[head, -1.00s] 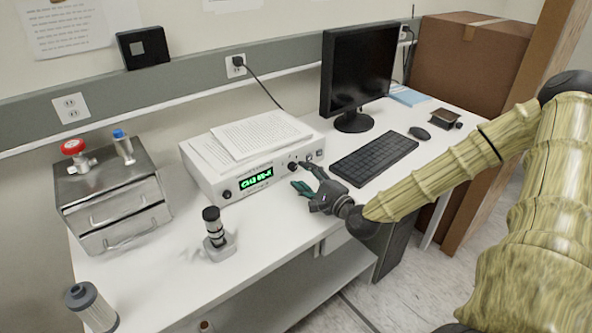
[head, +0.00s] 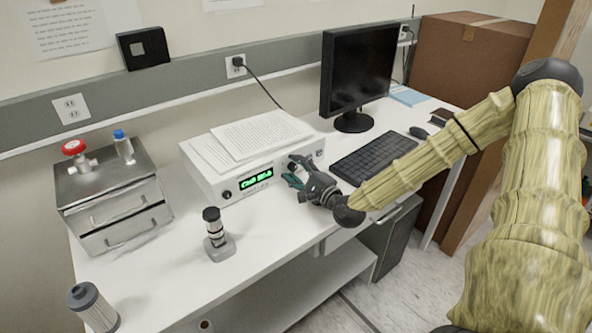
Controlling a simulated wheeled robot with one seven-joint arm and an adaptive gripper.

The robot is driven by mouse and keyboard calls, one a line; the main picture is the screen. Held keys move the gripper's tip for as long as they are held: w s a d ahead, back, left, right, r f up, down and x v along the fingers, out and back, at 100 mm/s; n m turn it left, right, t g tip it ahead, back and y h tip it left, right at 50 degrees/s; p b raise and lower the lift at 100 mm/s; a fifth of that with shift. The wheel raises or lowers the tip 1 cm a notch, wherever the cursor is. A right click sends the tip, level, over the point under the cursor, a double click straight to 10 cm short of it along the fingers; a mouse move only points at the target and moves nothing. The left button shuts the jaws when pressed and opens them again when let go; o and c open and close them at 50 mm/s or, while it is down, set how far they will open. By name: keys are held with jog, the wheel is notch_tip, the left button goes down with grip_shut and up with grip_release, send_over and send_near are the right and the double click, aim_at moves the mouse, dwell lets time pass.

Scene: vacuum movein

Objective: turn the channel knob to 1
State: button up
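The white controller box (head: 222,183) stands on the bench with papers on top. Its green display (head: 257,175) is lit, but the text is too small to read surely. A dark knob (head: 227,194) sits left of the display. The knobs at the right of the front panel are largely hidden behind my gripper, so I cannot tell which is the channel knob or how it is set. My gripper (head: 294,172) is at the right part of the panel, its fingers spread around the knob area. I cannot tell whether they touch a knob.
A monitor (head: 358,70), keyboard (head: 374,157) and mouse (head: 418,132) are to the right. A small metal device (head: 217,240) stands in front of the box. A metal drawer unit (head: 112,198) and a grey filter cylinder (head: 92,305) are at the left. The bench front middle is clear.

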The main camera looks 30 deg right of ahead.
jog(key=c, duration=0.9)
jog(key=shift+n, duration=0.3)
jog(key=shift+f+n+b, duration=0.1)
jog(key=shift+n+b, duration=0.55)
jog(key=shift+n, duration=1.95)
jog(key=o, duration=1)
jog(key=shift+o, duration=0.2)
